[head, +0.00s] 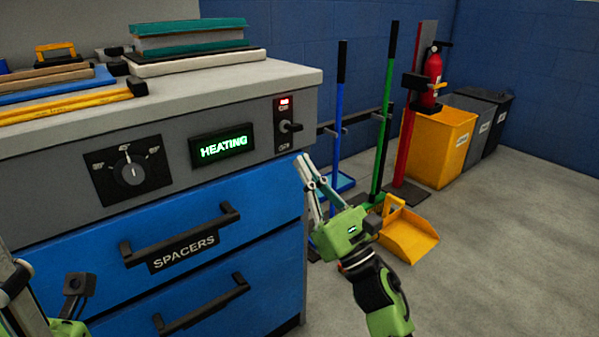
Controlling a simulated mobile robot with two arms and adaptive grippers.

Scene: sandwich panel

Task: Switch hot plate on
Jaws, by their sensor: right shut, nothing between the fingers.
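The grey control panel (225,175) on the front of the bench carries a lever switch (289,127) at its right end. A small red light (284,101) glows above the lever. The lever sticks outward; I cannot tell for sure whether it points up or down. The display (223,146) beside it reads HEATING in green. A dial (130,172) is at the panel's left. My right gripper (303,160) is shut and empty, its fingertips below and slightly right of the switch, apart from it. My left gripper (14,283) is cut off at the lower left edge.
Blue drawers (185,250) with black handles, one labelled SPACERS, are below the panel. A layered teal and white stack (190,45) lies on the bench top. A yellow dustpan (408,238), brooms and a yellow bin (440,145) stand right. Floor at the lower right is clear.

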